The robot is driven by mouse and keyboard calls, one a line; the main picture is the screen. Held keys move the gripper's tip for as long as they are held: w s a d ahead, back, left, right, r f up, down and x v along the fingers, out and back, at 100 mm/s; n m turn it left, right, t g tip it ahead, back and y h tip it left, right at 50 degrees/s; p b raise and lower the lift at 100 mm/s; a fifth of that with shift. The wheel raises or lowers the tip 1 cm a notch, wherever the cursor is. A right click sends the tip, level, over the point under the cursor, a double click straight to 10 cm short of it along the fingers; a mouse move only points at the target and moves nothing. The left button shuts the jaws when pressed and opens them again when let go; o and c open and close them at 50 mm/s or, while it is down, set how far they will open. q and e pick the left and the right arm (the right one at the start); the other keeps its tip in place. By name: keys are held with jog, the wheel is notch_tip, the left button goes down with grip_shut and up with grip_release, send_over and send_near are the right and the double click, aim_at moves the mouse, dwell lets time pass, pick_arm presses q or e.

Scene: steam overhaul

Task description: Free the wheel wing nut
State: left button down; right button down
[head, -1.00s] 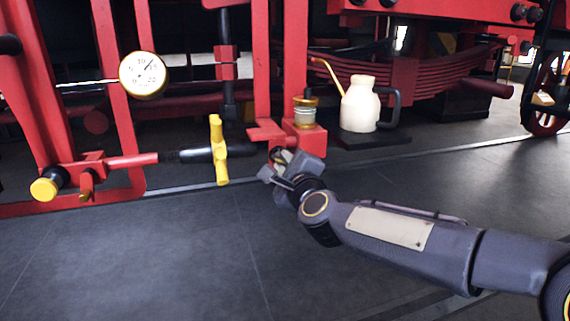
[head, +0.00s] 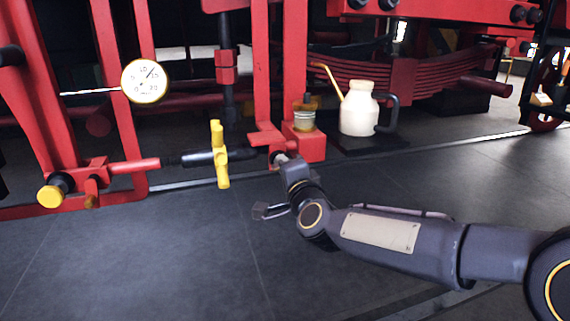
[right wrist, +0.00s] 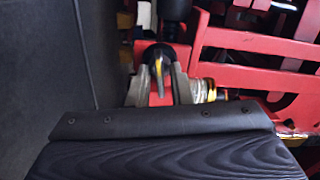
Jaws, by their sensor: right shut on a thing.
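The wheel wing nut (right wrist: 158,70) shows in the right wrist view as a narrow upright wing with a yellowish edge, in front of a dark round hub. My right gripper (right wrist: 160,84) has its two light grey fingers on either side of the wing and is shut on it. In the head view my right gripper (head: 281,160) is at the lower front of the red post, just right of the yellow cross handle. There the nut is mostly hidden by the fingers and wrist. My left gripper is not in view.
A yellow cross handle (head: 219,154) on a dark shaft is close left of my right gripper. A brass-capped oiler (head: 304,118) and a cream oil can (head: 359,108) stand behind it to the right. A dial gauge (head: 146,81) hangs at left. The floor in front is clear.

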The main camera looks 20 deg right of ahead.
jog(key=shift+n+p, duration=0.3)
jog(key=shift+n, duration=0.6)
jog(key=c, duration=1.6)
grip_release()
jog(key=shift+o, duration=0.2)
jog(key=s+p, duration=0.1)
jog(key=s, duration=0.7)
jog(key=shift+d, duration=0.1)
